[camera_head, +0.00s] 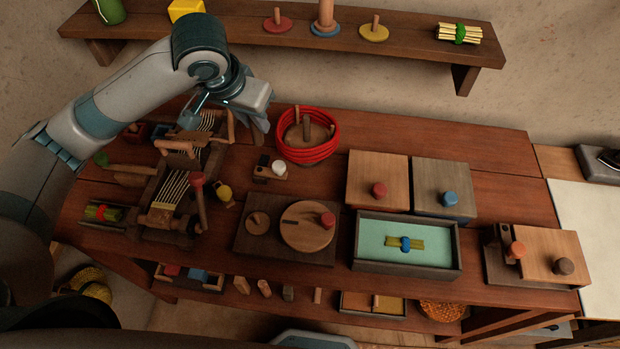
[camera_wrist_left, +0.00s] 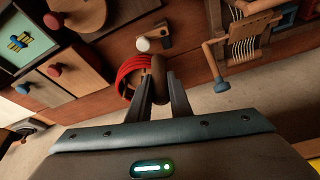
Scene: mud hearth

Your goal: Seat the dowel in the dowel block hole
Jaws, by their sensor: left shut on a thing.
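My left gripper (camera_wrist_left: 160,95) is shut on a brown, round-ended dowel (camera_wrist_left: 158,72), held between its fingertips in the left wrist view. A small wooden block (camera_head: 270,172) with a white knob and a dark spot sits in front of the coil. It also shows in the left wrist view (camera_wrist_left: 158,36), apart from the dowel. I cannot tell for sure that it is the dowel block. My right gripper is not in view.
The red coil (camera_head: 308,153), with pegs inside, is close beside my left gripper. A loom frame (camera_head: 170,190) with handles stands to the left. Lidded boxes (camera_head: 377,170) and a green-lined tray (camera_head: 357,240) lie to the right. A wall shelf (camera_head: 350,38) runs behind.

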